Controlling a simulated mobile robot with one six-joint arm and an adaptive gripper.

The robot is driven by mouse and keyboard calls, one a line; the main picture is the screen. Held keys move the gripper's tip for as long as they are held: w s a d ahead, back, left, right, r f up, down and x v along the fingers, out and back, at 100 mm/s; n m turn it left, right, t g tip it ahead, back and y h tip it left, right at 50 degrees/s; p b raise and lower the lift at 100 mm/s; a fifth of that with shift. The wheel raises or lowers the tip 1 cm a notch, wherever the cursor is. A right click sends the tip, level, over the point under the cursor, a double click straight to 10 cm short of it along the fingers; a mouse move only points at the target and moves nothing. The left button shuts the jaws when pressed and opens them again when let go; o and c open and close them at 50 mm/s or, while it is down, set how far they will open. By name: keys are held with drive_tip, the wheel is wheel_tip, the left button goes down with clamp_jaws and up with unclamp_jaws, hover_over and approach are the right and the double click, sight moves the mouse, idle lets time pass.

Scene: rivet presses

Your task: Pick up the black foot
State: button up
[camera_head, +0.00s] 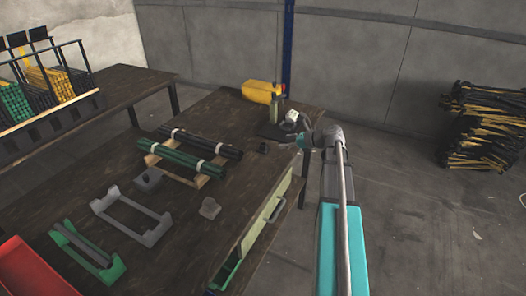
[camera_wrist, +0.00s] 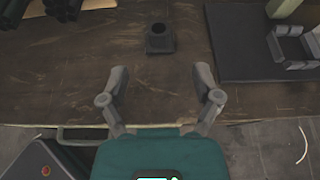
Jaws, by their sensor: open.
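The black foot (camera_wrist: 160,40) is a small dark piece with a square base and a round socket on top. It stands upright on the brown table (camera_wrist: 60,98), beyond my fingertips in the wrist view. In the head view the foot (camera_head: 263,148) is a small dark lump near the table's right edge, just left of my gripper (camera_head: 301,141). In the wrist view my gripper (camera_wrist: 161,82) is open, with its two fingers spread and nothing between them. The foot lies roughly in line with the gap, apart from both fingers.
A dark mat (camera_wrist: 235,62) with a grey press (camera_wrist: 292,45) lies to the right in the wrist view. Green and black tubes (camera_head: 185,160) rest on wooden supports left of the foot. A yellow machine (camera_head: 260,91) stands at the back. A grey block (camera_head: 210,208) sits nearer.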

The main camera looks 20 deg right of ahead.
sight(266, 144)
drive_tip(key=shift+b+x, duration=0.85)
drive_tip(key=shift+x, duration=1.9)
drive_tip(key=shift+f+b+x, duration=0.15)
drive_tip(key=shift+b+x, duration=0.35)
drive_tip(key=shift+x, duration=0.45)
drive_tip(key=shift+f+b+x, duration=0.15)
drive_tip(key=shift+b+x, duration=0.3)
drive_tip(key=shift+x, duration=0.5)
drive_tip(key=shift+w+a+f, duration=0.2)
drive_tip(key=shift+w+a, duration=0.2)
drive_tip(key=shift+a, duration=0.05)
drive_tip(key=c, duration=1)
